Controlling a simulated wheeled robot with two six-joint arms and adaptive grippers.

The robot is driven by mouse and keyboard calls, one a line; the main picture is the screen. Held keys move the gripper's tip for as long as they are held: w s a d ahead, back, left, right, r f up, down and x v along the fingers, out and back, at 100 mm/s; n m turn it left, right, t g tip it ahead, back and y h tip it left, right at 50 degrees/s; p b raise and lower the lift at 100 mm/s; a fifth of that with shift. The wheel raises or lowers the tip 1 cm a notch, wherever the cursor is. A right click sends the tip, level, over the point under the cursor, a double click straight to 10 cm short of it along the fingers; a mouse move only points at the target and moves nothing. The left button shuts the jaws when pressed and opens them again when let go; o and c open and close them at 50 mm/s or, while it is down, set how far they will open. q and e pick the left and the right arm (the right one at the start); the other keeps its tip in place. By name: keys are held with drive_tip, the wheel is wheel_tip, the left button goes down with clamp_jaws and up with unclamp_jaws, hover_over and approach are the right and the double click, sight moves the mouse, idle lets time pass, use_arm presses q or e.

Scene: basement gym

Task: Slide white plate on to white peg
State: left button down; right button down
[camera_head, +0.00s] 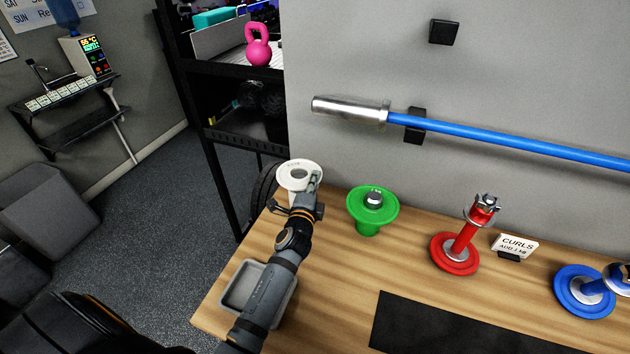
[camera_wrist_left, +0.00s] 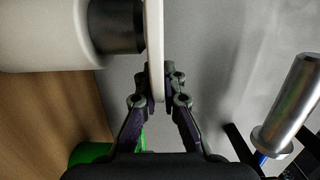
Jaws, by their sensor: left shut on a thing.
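The white plate (camera_head: 286,184) is at the far left corner of the wooden bench, level over the white peg (camera_head: 293,198). A grey round centre shows in the plate's hole. My left gripper (camera_head: 314,184) is shut on the plate's near right rim. In the left wrist view, the plate (camera_wrist_left: 154,45) is seen edge-on between the fingertips (camera_wrist_left: 160,85). The white peg's wide body (camera_wrist_left: 40,35) and dark narrower end (camera_wrist_left: 117,25) reach up to the plate's face there. How far the peg passes through the hole is hidden. My right gripper is not in view.
A green stand with a green plate (camera_head: 372,211) is close on the right. Red (camera_head: 455,255) and blue (camera_head: 572,295) stands are farther right. A grey tray (camera_head: 246,290) lies below my left arm. A blue bar (camera_head: 510,144) hangs on the wall.

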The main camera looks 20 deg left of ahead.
use_arm(q)
drive_tip(key=shift+w+f+b, duration=0.1)
drive_tip(key=shift+f+b, duration=2)
drive_tip(key=shift+f, duration=0.05)
drive_tip(key=c, duration=1.4)
unclamp_jaws()
drive_tip(key=shift+f, duration=0.15)
drive_tip(key=shift+s, duration=0.2)
drive_tip(key=s+d, duration=0.1)
drive_tip(key=s, duration=0.6)
drive_tip(key=shift+d, duration=0.25)
